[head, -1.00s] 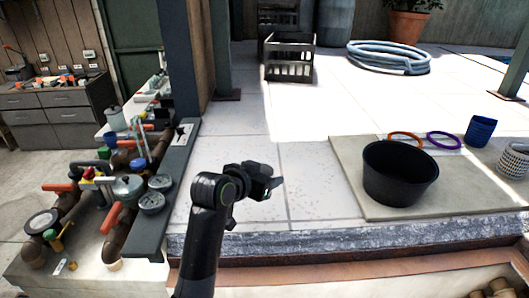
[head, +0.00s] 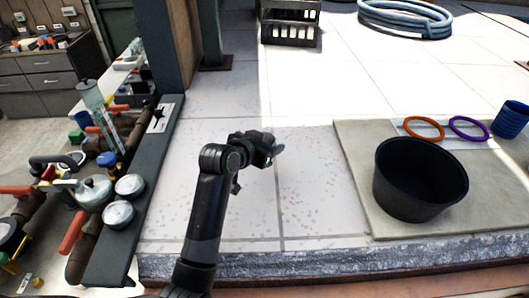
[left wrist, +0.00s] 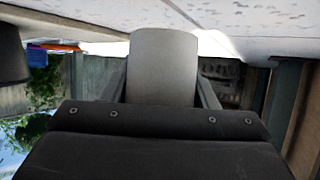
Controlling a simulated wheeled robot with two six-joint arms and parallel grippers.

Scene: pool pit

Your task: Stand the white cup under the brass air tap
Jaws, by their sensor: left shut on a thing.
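My left gripper (head: 268,150) is in the middle of the head view, over the pale tiles. In the left wrist view it is shut on the white cup (left wrist: 163,68), which looks pale grey in shade between the two fingers. In the head view the gripper hides the cup or nearly all of it. A small yellow-brown fitting (head: 14,266) shows among the pipes at the lower left, but I cannot tell whether it is the brass air tap. My right gripper is not in view.
A black tub (head: 420,180) and orange (head: 424,117) and purple rings lie right on a grey slab (head: 365,205). Tiles between are clear. A black crate (head: 290,35) stands behind.

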